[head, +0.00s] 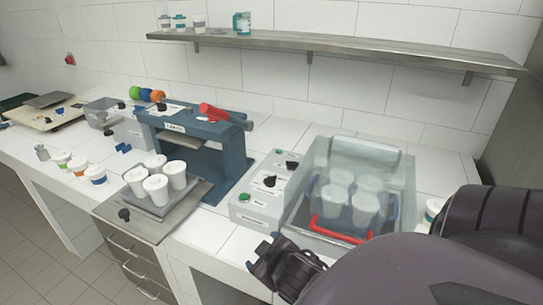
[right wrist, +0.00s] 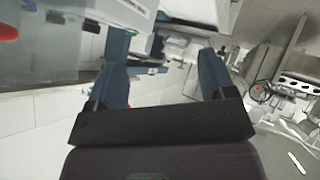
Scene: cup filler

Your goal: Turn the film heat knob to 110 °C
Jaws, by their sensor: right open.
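A pale grey control box (head: 262,195) stands on the counter between the blue press and the clear-covered chamber. It carries a black knob (head: 269,181) near its middle, another black knob (head: 291,165) further back, and a green button (head: 244,197) at the front. The labels are too small to read, so I cannot tell which is the film heat knob or its setting. My right gripper (head: 272,262) is in front of the box, apart from it. Its two fingers are spread and empty in the right wrist view (right wrist: 163,82). My left gripper is not in view.
The clear-covered chamber (head: 400,185) with a red handle (head: 340,232) holds several white cups, close right of the box. The blue press (head: 195,130) with a red lever (head: 220,113) stands left. A tray (head: 150,198) bears several cups. A shelf (head: 330,43) runs above.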

